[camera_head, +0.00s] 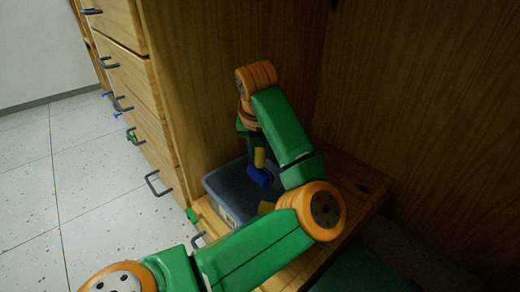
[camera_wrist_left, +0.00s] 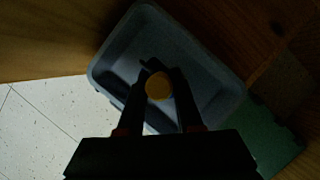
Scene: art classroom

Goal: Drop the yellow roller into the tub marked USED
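My left gripper (camera_head: 259,172) points down over a grey-blue tub (camera_head: 214,196) standing on a wooden shelf. A pale label shows on the tub's front, but its writing is too small to read. The yellow roller (camera_head: 259,157) shows at the gripper, above the tub, with a blue part just below it. In the left wrist view the roller's round yellow end (camera_wrist_left: 158,86) sits between the two dark fingers (camera_wrist_left: 160,95), which appear closed on it. The tub (camera_wrist_left: 205,48) lies behind and below them. A small yellow patch inside the tub is mostly hidden by my forearm. My right gripper is out of view.
Wooden drawers with dark handles (camera_head: 158,184) stand at the left of the tub. Wooden panels close in behind and at the right. The wooden shelf (camera_head: 345,190) has bare room right of the tub. A speckled tile floor (camera_head: 90,190) lies at the left.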

